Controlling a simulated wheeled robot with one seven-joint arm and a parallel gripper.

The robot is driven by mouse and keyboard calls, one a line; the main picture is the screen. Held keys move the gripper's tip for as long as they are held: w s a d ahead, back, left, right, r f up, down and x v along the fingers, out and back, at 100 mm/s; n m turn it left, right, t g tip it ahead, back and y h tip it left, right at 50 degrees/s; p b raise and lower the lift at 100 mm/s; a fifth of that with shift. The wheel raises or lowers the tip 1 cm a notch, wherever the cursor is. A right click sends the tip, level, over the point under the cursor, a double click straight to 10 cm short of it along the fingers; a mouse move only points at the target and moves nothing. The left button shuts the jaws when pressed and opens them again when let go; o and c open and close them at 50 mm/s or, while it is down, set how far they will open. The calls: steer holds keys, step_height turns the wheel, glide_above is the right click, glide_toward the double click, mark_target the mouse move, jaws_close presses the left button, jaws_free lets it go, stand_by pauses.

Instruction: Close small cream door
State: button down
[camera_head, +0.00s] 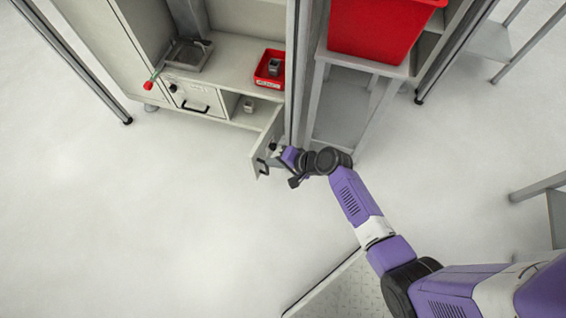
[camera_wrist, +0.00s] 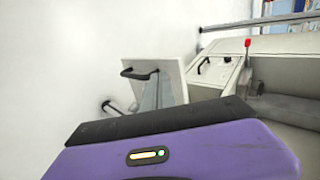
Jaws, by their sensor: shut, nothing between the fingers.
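The small cream door (camera_head: 262,149) stands open at the right end of the low cabinet, swung out into the room. It has a black handle. In the wrist view, the door (camera_wrist: 172,80) stands upright beyond my purple wrist housing, with its handle (camera_wrist: 138,73) near the top. My gripper (camera_head: 281,153) is close to the right side of the door in the head view. Its fingers are small and partly hidden there, and whether they touch the door cannot be told. The open compartment (camera_head: 233,103) beside the door holds a small grey block (camera_head: 249,106).
A second cream door (camera_head: 197,98) with a black handle is closed left of the compartment. A red tray (camera_head: 268,68) sits on the cabinet top. A rack with a large red bin (camera_head: 382,30) stands right of the post. The floor (camera_head: 150,220) in front is clear.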

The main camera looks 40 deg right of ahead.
mark_target(253, 158)
steer(key=w, duration=0.1)
steer(key=w+a, duration=0.1)
steer(key=w, duration=0.1)
steer(key=w+a+f, duration=0.1)
steer(key=shift+w+a+b, duration=0.15)
steer(key=shift+w+b, duration=0.1)
steer(key=shift+b, duration=0.1)
